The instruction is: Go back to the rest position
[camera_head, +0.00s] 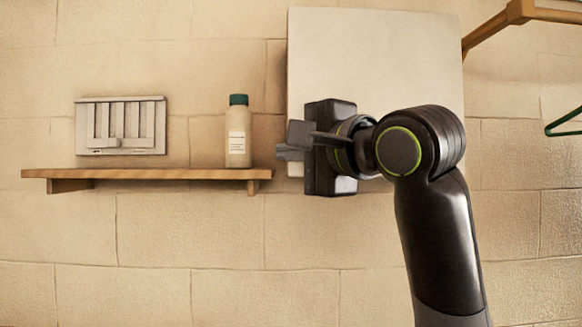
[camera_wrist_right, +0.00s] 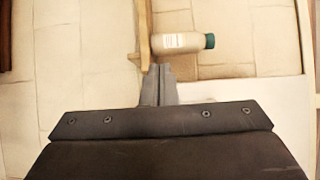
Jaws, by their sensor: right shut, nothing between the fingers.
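My right arm comes up from the lower right in the head view, and its gripper (camera_head: 291,146) points left, near the right end of the wooden shelf. The fingers are shut and empty. In the right wrist view the two grey fingertips (camera_wrist_right: 160,72) are together, just below the shelf end and the bottle. A beige bottle (camera_head: 238,135) with a dark green cap stands upright on the shelf, left of the fingers and apart from them in the head view. My left gripper is not in view.
The wooden shelf (camera_head: 150,174) is fixed to a stone-block wall. A grey slatted vent (camera_head: 121,126) is above the shelf. A pale panel (camera_head: 375,50) is behind the gripper. A wooden rail (camera_head: 520,14) and a green hanger (camera_head: 565,123) are at right. The wall below the shelf is clear.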

